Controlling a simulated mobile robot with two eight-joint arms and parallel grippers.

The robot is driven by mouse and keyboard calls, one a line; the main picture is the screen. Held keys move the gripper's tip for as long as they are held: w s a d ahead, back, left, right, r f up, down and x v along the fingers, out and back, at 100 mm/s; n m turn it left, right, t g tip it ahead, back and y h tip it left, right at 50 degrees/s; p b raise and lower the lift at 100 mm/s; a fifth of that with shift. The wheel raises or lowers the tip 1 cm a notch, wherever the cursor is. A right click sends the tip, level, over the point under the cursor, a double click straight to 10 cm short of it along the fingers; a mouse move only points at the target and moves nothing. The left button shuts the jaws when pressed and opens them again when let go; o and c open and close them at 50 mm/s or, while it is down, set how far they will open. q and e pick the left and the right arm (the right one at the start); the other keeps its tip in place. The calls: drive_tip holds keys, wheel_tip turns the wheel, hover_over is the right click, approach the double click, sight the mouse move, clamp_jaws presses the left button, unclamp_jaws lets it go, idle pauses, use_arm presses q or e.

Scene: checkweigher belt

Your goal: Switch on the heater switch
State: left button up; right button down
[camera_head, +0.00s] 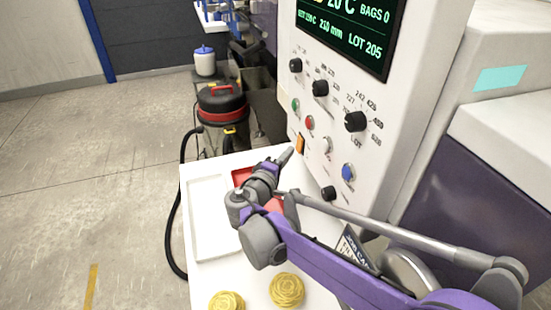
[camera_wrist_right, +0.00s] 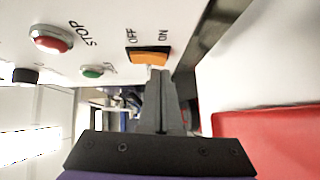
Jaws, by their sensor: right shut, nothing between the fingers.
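The heater switch (camera_head: 300,143) is a small orange rocker low on the left edge of the white control panel. In the right wrist view the orange rocker (camera_wrist_right: 149,58) has OFF printed above its left part and ON above its right part. My right gripper (camera_head: 287,155) is shut and empty, its fingertips just left of and below the switch. In the wrist view the shut fingertips (camera_wrist_right: 159,72) point at the rocker's lower edge, toward the ON side. I cannot tell whether they touch it. My left gripper is not in view.
Below are a white tray (camera_head: 190,215) and yellow rosette-like items (camera_head: 287,290). A red-topped vacuum (camera_head: 221,100) stands behind.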

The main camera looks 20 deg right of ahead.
drive_tip(key=shift+d, duration=0.3)
drive_tip(key=shift+d+f, duration=0.2)
drive_tip(key=shift+d, duration=0.1)
idle(0.3)
